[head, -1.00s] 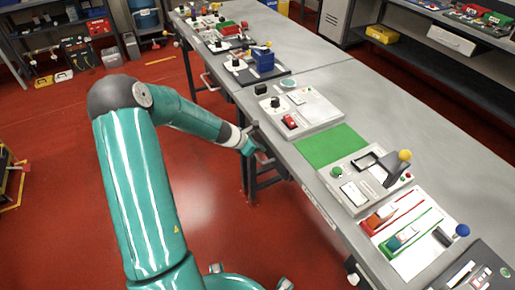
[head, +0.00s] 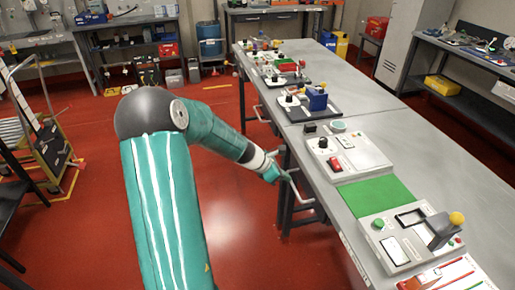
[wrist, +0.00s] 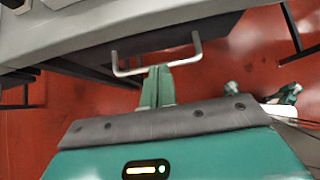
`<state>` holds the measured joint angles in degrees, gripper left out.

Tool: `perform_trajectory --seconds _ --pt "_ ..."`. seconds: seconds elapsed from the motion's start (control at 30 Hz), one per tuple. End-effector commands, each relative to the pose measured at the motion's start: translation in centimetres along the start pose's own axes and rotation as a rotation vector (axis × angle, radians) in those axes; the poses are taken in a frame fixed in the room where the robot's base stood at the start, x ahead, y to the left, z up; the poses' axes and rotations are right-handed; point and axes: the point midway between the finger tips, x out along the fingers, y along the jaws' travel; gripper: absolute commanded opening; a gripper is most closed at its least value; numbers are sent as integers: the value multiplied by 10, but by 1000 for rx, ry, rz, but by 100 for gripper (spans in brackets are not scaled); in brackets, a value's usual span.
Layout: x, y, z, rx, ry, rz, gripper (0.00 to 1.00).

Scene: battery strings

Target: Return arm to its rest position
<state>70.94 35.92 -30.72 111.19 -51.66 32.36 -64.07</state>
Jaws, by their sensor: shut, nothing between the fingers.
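My teal arm reaches out from the lower left in the head view. My gripper (head: 277,174) is beside the near side edge of the long grey table, below its top. In the wrist view the two green fingers of my gripper (wrist: 159,72) are together, with nothing between them. Their tips overlap a U-shaped metal handle (wrist: 197,48) under the table edge. I cannot tell whether they touch it.
The long grey table (head: 440,145) carries switch panels, a green mat (head: 376,203) and a blue block (head: 317,98). Shelving and a cart (head: 50,145) stand to the left. Red floor (head: 95,225) is open left of my arm.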

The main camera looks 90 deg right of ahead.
Motion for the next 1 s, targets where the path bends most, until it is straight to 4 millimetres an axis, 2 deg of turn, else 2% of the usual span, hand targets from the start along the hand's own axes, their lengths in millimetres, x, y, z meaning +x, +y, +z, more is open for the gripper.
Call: perform_trajectory --seconds 0.23,0.37,0.47,0.57,0.6,0.67,0.8,0.87,1.0 --pt "-2 2 -2 1 2 3 0" --pt "-27 11 -14 33 27 37 0" --pt "-71 24 -38 92 80 91 0" --pt "-131 32 -69 167 160 154 0" --pt "-156 32 -83 196 197 176 0" --pt "-193 31 -103 236 254 206 0" --pt "-278 14 -148 311 399 259 0" --pt "-313 2 -166 336 465 273 0" --pt "-391 -41 -203 378 625 288 0"
